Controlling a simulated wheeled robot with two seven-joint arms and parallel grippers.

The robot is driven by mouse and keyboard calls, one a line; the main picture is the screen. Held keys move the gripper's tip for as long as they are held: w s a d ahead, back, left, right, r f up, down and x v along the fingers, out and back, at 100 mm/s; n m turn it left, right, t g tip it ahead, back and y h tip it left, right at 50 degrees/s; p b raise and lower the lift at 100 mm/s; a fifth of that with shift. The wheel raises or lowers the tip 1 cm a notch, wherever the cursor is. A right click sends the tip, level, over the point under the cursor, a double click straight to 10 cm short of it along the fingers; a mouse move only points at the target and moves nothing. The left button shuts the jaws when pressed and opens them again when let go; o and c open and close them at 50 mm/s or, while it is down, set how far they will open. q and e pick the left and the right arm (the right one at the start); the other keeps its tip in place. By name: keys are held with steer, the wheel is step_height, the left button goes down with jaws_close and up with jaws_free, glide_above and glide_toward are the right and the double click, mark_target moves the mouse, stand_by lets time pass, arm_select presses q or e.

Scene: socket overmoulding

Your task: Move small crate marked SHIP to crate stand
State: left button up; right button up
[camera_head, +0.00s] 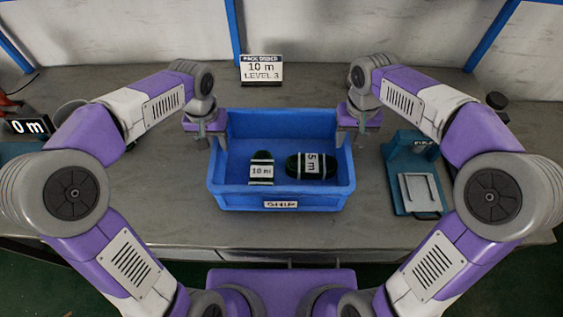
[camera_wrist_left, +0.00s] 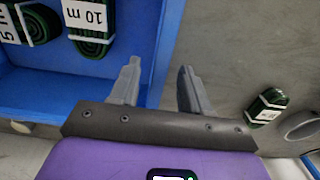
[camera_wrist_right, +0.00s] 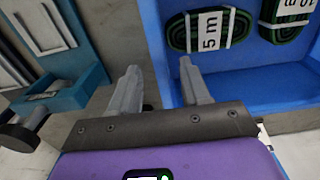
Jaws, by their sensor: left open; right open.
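The blue crate marked SHIP (camera_head: 235,197) sits on the grey bench in front of me, its label facing me. It holds a 10 m coil (camera_head: 261,168) and a 5 m coil (camera_head: 311,165), both dark green and banded white. My left gripper (camera_head: 206,138) is open at the crate's left wall; in the left wrist view its fingers (camera_wrist_left: 158,70) appear on either side of that wall. My right gripper (camera_head: 350,134) is open at the right wall, and its fingers (camera_wrist_right: 160,68) appear on either side of it too. I cannot make out a crate stand.
A teal fixture with a pale plate (camera_head: 418,190) is close on the right. A green coil (camera_wrist_left: 266,105) lies on the bench left of the crate.

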mark_target(219, 155)
arm_select(q)
step_height(219, 155, down, 7)
steer(key=shift+r, duration=0.1)
arm_select(e)
step_height(219, 155, down, 7)
steer(key=shift+r, duration=0.1)
arm_select(q)
jaws_close()
arm_select(e)
jaws_close()
arm_select(q)
steer(key=shift+w, duration=0.1)
